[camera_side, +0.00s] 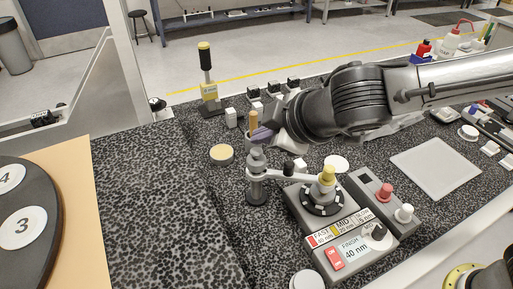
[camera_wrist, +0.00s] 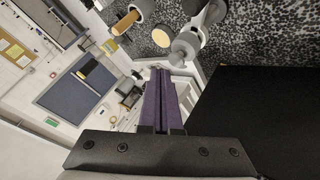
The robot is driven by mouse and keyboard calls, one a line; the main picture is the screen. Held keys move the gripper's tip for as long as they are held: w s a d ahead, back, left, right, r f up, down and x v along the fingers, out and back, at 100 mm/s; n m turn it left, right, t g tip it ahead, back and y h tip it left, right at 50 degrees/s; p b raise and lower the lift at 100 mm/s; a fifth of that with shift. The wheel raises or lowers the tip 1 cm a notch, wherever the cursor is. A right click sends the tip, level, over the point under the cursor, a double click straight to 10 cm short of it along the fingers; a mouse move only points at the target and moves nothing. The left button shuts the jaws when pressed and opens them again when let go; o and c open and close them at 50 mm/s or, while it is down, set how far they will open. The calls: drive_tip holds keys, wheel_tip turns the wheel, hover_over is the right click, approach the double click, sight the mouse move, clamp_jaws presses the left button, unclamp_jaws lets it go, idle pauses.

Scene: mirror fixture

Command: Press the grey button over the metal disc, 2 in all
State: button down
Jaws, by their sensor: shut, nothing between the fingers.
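A grey rounded knob (camera_side: 257,155) tops a dark-based post, and a light swing arm (camera_side: 290,177) runs from this post to a yellow knob (camera_side: 327,175) over a dark round plate (camera_side: 322,200) on the grey machine (camera_side: 345,235). The grey knob also shows in the wrist view (camera_wrist: 187,45). I cannot tell for sure which part is the metal disc. My gripper (camera_side: 258,135) is shut and empty, its purple fingers just above and beside the grey knob; whether they touch it is unclear. The fingers also show in the wrist view (camera_wrist: 160,72).
A tan-topped round disc (camera_side: 221,154) lies left of the post. A tan cylinder (camera_side: 253,122) stands behind the fingers. A yellow-and-black stand (camera_side: 208,80) is farther back. Red (camera_side: 386,192) and white (camera_side: 404,213) knobs are on the right. A pale flat pad (camera_side: 435,167) lies far right. The speckled table front-left is clear.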

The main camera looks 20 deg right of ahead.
drive_tip(key=shift+f, duration=0.2)
idle(0.6)
drive_tip(key=shift+f, duration=0.25)
drive_tip(key=shift+f, duration=0.65)
idle(0.9)
drive_tip(key=shift+r, duration=1.05)
drive_tip(key=shift+r, duration=2.5)
